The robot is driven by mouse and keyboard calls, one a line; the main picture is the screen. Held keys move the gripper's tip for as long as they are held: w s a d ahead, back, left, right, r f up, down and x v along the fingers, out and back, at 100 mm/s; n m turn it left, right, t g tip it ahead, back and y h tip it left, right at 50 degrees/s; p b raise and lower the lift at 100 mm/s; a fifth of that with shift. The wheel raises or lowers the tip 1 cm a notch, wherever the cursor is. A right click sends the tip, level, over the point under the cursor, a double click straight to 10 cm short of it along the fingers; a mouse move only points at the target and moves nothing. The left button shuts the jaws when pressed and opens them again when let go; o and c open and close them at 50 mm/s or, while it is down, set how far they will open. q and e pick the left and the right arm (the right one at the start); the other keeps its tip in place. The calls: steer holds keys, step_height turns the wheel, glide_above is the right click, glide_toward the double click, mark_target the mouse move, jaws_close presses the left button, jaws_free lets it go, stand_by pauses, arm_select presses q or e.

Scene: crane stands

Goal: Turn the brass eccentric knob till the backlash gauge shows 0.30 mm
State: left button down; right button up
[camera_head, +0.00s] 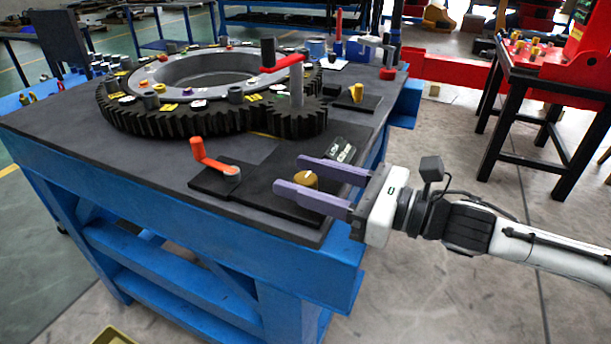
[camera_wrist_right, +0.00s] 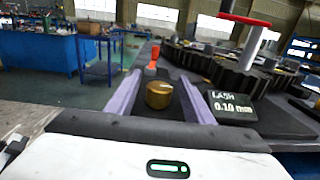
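The brass knob (camera_head: 305,179) stands on a dark plate at the near right corner of the table; it also shows in the right wrist view (camera_wrist_right: 159,95), with a pale mark on top. My right gripper (camera_head: 290,173) is open, its two purple fingers on either side of the knob. In the right wrist view there is a gap between each finger and the knob. The backlash gauge (camera_wrist_right: 233,106) reads "LASH 0.10 mm" there; in the head view it is the small dark display (camera_head: 341,149) behind the fingers. My left gripper is not in view.
A red lever (camera_head: 210,162) stands left of the knob. A small pinion (camera_head: 297,121) with a red crank (camera_head: 282,63) meshes with the large dark ring gear (camera_head: 165,119). A yellow knob (camera_head: 357,92) stands at the back right. The blue-framed table (camera_head: 60,135) has bare top at the left.

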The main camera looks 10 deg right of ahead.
steer(key=c, duration=1)
steer(key=shift+o, duration=0.3)
